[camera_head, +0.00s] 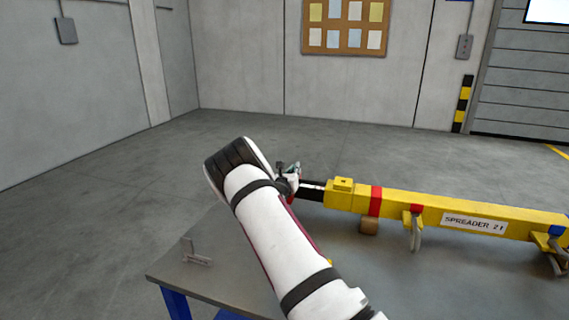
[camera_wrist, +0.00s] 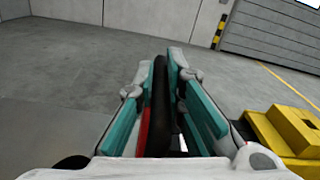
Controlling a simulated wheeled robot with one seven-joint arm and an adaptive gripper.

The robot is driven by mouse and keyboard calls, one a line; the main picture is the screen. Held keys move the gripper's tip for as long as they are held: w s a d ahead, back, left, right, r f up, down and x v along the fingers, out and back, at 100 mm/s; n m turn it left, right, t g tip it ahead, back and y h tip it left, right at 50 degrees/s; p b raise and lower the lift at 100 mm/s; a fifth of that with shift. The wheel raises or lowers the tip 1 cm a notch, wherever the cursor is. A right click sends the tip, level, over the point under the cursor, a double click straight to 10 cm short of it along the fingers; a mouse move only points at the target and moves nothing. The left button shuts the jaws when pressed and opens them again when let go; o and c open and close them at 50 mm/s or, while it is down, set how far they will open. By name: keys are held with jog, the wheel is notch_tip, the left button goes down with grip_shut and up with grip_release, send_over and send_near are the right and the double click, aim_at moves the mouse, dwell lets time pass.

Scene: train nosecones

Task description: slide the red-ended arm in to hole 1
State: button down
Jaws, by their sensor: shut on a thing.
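My gripper (camera_head: 289,180) is at the left end of the yellow spreader beam (camera_head: 455,215), partly hidden behind my arm. In the wrist view, my gripper (camera_wrist: 162,66) is shut on the red-ended arm (camera_wrist: 161,112), a dark bar with a red part low between the teal finger pads. In the head view, the dark red-ended arm (camera_head: 313,191) shows as a short length between my gripper and the beam's sleeve (camera_head: 341,188). Hole 1 cannot be made out; no hole number is legible.
The beam lies along a grey table (camera_head: 215,268) with blue legs, above a brown block (camera_head: 369,226). Hooks (camera_head: 415,235) hang under the beam. A small metal bracket (camera_head: 196,256) stands on the table's left. Open floor lies beyond.

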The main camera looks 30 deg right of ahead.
jog(key=shift+s+d+p, duration=0.45)
jog(key=shift+s+d, duration=0.25)
jog(key=shift+s, duration=0.1)
jog(key=c, duration=1.7)
grip_release()
jog(key=shift+s+d+r, duration=0.1)
jog(key=shift+o, duration=0.2)
jog(key=shift+a, duration=0.3)
jog(key=v, duration=1.1)
jog(key=shift+s+a, duration=0.2)
jog(key=shift+s, duration=0.05)
